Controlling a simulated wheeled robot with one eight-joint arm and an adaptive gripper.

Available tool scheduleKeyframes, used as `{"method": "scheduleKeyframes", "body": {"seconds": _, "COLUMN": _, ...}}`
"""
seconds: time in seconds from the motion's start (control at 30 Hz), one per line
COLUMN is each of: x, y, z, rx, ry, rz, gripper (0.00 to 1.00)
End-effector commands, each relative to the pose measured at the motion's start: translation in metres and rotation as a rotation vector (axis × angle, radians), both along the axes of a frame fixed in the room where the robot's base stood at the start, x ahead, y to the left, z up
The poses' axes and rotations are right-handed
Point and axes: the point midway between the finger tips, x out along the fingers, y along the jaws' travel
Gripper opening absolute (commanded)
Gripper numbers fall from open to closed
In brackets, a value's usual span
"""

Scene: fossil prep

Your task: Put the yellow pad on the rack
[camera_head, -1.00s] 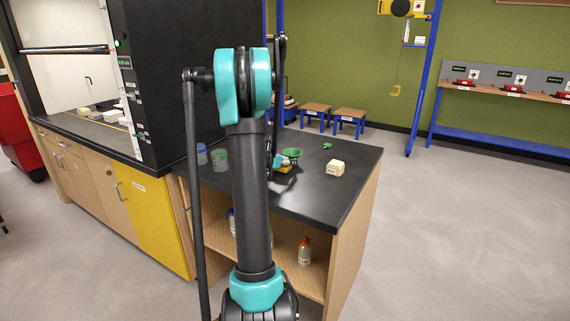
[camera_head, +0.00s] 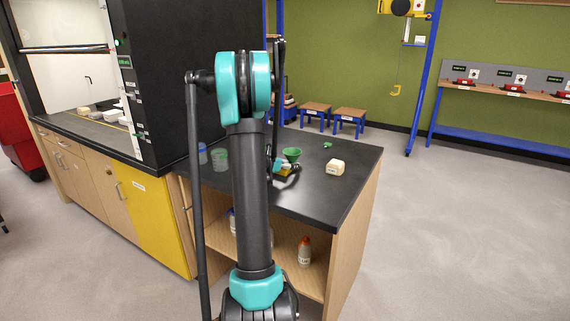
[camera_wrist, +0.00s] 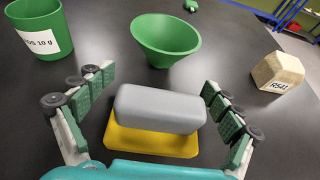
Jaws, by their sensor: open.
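The yellow pad (camera_wrist: 150,142) lies on the black benchtop in the wrist view, with a grey rounded block (camera_wrist: 162,107) on top of it that hides part of it. In the head view only a small yellow patch of the pad (camera_head: 283,173) shows by my gripper (camera_head: 287,166). In the wrist view my gripper (camera_wrist: 150,115) is open. One finger is on each side of the block and pad, with gaps between. I cannot make out a rack for certain.
A green funnel (camera_wrist: 166,38) stands just beyond the block. A labelled green cup (camera_wrist: 38,28) is at the far left, and a cream block marked R541 (camera_wrist: 277,78) is at the right. The benchtop (camera_head: 325,200) is clear toward its front right.

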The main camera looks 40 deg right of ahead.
Motion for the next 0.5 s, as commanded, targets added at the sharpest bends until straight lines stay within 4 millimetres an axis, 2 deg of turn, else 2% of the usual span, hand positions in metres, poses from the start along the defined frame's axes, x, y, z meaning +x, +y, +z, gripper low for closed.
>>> {"method": "scheduleKeyframes", "body": {"seconds": 0.17, "x": -0.002, "y": 0.005, "z": 0.005, "rx": 0.000, "ry": 0.001, "rz": 0.001, "gripper": 0.92}}
{"method": "scheduleKeyframes", "body": {"seconds": 0.5, "x": -0.025, "y": 0.062, "z": 0.029, "rx": 0.000, "ry": 0.000, "rz": 0.003, "gripper": 0.92}}
